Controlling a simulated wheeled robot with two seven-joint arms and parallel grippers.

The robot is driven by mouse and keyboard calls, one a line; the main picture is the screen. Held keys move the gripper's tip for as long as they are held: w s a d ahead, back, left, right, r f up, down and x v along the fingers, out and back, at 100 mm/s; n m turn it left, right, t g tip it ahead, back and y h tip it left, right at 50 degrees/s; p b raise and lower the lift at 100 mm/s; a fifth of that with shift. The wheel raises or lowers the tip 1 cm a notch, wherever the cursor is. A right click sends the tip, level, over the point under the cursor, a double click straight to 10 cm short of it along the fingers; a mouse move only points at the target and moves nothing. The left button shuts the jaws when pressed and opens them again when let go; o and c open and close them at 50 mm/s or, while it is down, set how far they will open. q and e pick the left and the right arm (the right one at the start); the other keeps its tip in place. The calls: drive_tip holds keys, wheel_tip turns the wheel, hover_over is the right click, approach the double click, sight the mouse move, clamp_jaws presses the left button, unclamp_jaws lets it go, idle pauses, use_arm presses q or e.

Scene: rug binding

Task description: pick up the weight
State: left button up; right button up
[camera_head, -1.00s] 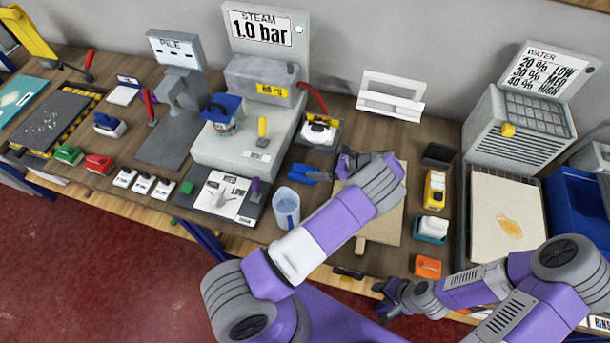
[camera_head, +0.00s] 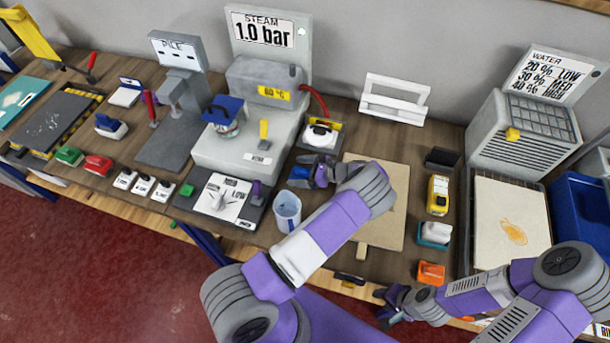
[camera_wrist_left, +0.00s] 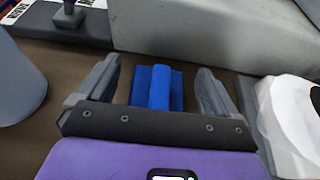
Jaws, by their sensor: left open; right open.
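A blue block with a raised ridge, which looks like the weight (camera_head: 298,173), lies on the table right of the steam machine's base. My left gripper (camera_head: 309,171) is open at it and partly hides it in the head view. In the left wrist view the blue weight (camera_wrist_left: 157,88) shows between the two spread fingers of the left gripper (camera_wrist_left: 158,68), with a gap on each side. Its near end is hidden behind the gripper's body. My right gripper (camera_head: 384,306) is open and empty near the table's front edge, far from the weight.
The steam machine (camera_head: 245,145) is behind to the left, and a white-topped item (camera_head: 320,135) is behind to the right. A beige board (camera_head: 385,215) lies right of the left gripper.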

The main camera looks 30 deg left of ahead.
use_arm(q)
drive_tip(key=shift+c, duration=0.2)
clamp_jaws()
drive_tip(key=shift+w+r, duration=0.1)
drive_tip(key=shift+r, duration=0.05)
idle(0.3)
drive_tip(key=shift+r, duration=0.1)
